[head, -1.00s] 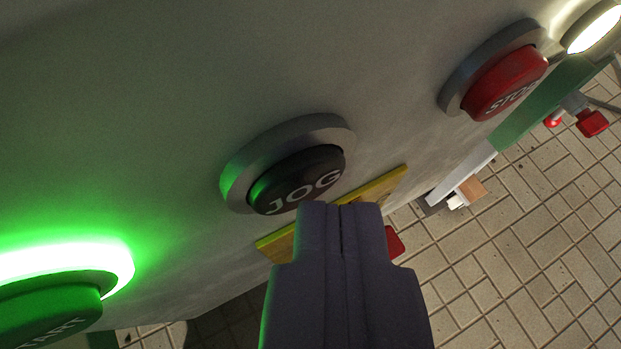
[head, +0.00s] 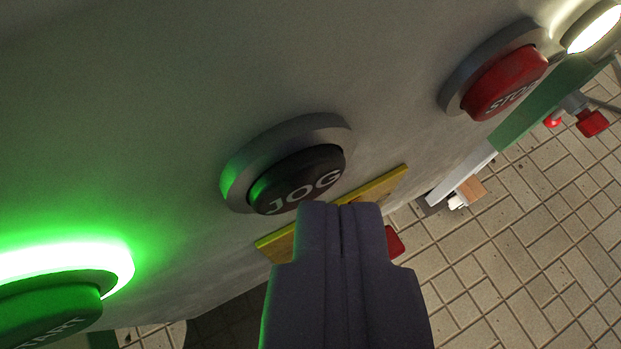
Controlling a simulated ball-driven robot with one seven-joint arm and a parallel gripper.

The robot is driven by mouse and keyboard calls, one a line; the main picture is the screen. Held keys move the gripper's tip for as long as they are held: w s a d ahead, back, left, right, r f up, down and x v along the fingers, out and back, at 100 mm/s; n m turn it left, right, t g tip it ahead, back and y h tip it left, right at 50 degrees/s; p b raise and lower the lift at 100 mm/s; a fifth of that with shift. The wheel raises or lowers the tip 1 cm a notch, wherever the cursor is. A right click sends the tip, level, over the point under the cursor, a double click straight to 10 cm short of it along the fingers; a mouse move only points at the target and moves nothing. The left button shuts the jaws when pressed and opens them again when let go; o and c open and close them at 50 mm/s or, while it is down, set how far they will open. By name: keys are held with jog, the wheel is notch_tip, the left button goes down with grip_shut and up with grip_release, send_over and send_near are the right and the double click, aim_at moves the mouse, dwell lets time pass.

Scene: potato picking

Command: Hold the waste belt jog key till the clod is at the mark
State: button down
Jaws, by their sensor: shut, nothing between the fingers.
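The jog key (head: 290,172) is a black round button marked JOG in a grey collar on a pale panel (head: 180,90). My gripper (head: 341,208) is shut and empty. Its fingertips overlap the key's lower edge in the picture; I cannot tell whether they touch it or how far the key is pressed. The waste belt, the clod and the mark cannot be made out in this view.
A green START button (head: 45,310) with a lit green ring is at the lower left. A red STOP button (head: 503,84) is at the upper right, near a bright white lamp (head: 594,28). A yellow plate (head: 378,188) lies below the key. Paved floor (head: 530,230) shows at the right.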

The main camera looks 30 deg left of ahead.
jog(key=shift+d, duration=0.1)
jog(key=shift+s+d, duration=0.5)
jog(key=shift+d, duration=0.05)
jog(key=shift+s+d, duration=0.75)
jog(key=shift+d, duration=0.3)
jog(key=shift+s+d, duration=0.7)
jog(key=shift+d, duration=0.3)
